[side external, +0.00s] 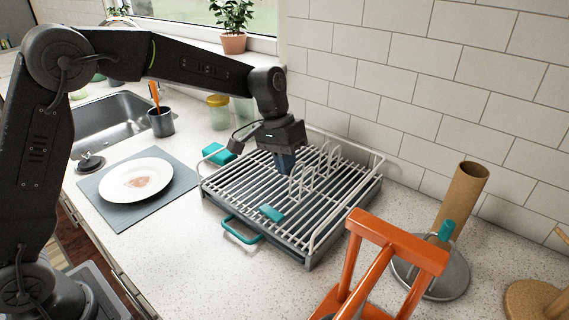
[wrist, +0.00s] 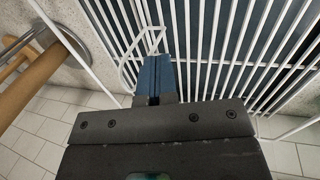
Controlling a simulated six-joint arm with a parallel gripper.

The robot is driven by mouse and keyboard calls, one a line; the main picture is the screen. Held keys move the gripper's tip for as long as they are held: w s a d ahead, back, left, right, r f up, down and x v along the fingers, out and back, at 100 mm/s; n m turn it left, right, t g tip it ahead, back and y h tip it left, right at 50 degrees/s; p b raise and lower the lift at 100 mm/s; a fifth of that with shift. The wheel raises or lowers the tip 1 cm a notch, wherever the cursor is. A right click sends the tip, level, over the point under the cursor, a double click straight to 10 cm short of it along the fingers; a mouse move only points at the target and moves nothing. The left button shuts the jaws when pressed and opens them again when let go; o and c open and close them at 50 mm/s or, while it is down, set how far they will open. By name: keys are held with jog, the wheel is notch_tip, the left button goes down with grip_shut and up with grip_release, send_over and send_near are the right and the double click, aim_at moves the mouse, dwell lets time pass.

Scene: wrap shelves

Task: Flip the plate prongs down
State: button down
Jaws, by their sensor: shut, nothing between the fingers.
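The dish rack (side external: 235,185) stands on the counter, with white wire bars over a grey tray. Its plate prongs (side external: 303,181) are white wire loops standing upright from the bars, right of the middle. My gripper (side external: 284,168) points down over the rack, just left of the prongs, its blue fingers shut and empty. In the wrist view the shut fingers (wrist: 152,78) are close beside one white prong loop (wrist: 131,52), with the bars (wrist: 225,50) behind. I cannot tell whether fingers and loop touch. My gripper's body hides part of the rack there.
A white plate (side external: 138,181) with a brown stain lies on a grey mat (side external: 93,184) left of the rack. An orange wooden frame (side external: 398,240) and a paper-roll holder (side external: 441,272) stand at front right. A tiled wall (side external: 420,80) rises behind the rack.

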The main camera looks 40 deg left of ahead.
aim_at(303, 187)
jog(key=d+y, duration=0.1)
jog(key=d+r+y, duration=0.1)
jog(key=d+y, duration=0.2)
jog(key=y, duration=0.1)
jog(key=d+y, duration=0.2)
jog(key=shift+d+f+y, duration=0.2)
jog(key=shift+d+y, duration=0.05)
jog(key=shift+y, duration=0.15)
jog(key=shift+d+f, duration=0.35)
jog(key=shift+d, duration=0.4)
jog(key=shift+d+f, duration=0.35)
jog(key=shift+d, duration=0.4)
jog(key=shift+d+f, duration=0.7)
jog(key=shift+d, duration=0.05)
jog(key=shift+d, duration=0.1)
jog(key=v, duration=1.1)
jog(key=shift+d+r, duration=0.15)
jog(key=shift+r, duration=0.25)
jog(key=shift+r, duration=0.1)
